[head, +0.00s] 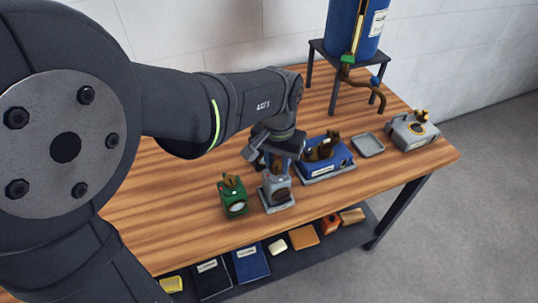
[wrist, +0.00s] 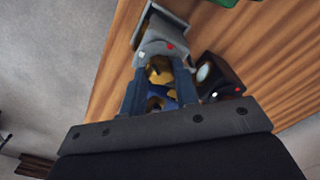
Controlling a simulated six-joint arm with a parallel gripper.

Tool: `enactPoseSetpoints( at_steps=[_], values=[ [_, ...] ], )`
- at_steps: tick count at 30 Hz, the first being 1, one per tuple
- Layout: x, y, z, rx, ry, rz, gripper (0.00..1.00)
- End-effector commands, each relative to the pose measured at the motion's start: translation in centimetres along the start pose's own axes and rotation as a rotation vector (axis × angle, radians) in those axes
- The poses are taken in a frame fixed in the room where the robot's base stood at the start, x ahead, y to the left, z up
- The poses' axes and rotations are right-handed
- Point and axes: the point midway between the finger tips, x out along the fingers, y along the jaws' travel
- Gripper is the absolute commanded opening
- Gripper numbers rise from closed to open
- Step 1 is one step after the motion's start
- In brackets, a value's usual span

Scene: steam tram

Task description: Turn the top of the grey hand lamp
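The grey hand lamp (head: 277,188) stands on the table beside the green hand lamp (head: 233,202), with a round lens on its front. My gripper (head: 281,153) is directly above it and hides its top in the head view. In the wrist view, my gripper's two fingers (wrist: 159,84) point at the grey lamp (wrist: 157,46). They are apart, with brass-coloured parts (wrist: 159,72) showing between them and small gaps at the sides. Contact with the lamp's top cannot be made out.
A dark lamp (wrist: 219,79) is close beside the fingers. A blue box with brass parts (head: 325,163) stands right of the grey lamp. Further right are a grey tray (head: 368,146) and a grey device (head: 411,133). A blue tank (head: 352,28) stands behind.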

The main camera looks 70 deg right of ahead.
Motion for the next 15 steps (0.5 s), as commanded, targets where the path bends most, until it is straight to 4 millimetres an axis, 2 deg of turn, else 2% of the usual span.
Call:
enactPoseSetpoints(
  at_steps=[1, 3, 15],
  values=[
    [-0.01, 0.0, 0.0, 0.0, 0.0, 0.0, 0.17],
    [-0.02, 0.0, -0.01, 0.0, 0.0, 0.0, 0.05],
    [-0.03, -0.01, -0.02, -0.086, 0.0, 0.0, 0.05]
  ],
)
